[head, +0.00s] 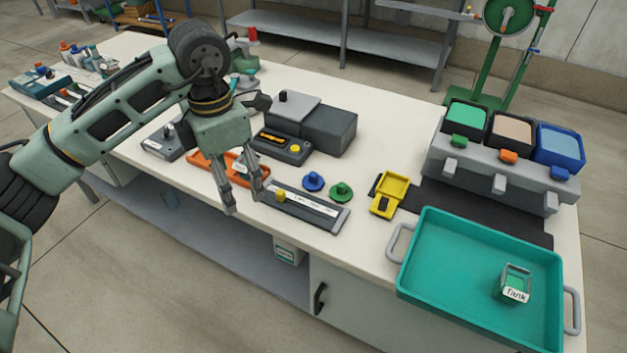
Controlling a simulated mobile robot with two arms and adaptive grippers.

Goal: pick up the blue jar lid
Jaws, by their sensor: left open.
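The blue jar lid (313,181) lies flat on the white bench, a small disc with a knob on top. A similar green lid (341,191) lies close to its right. My left gripper (243,198) is open and empty, pointing down to the left of the blue lid, apart from it. Its fingers are over the front edge area of the bench, near an orange tray and a grey ruler-like device. My right gripper is not in view.
The grey device (315,208) with a yellow slider lies just in front of the lids. A yellow scoop-like box (389,193) stands to the right. Behind are a scale (283,146) and dark grey block (328,131). A teal tray (450,243) holds a labelled tank.

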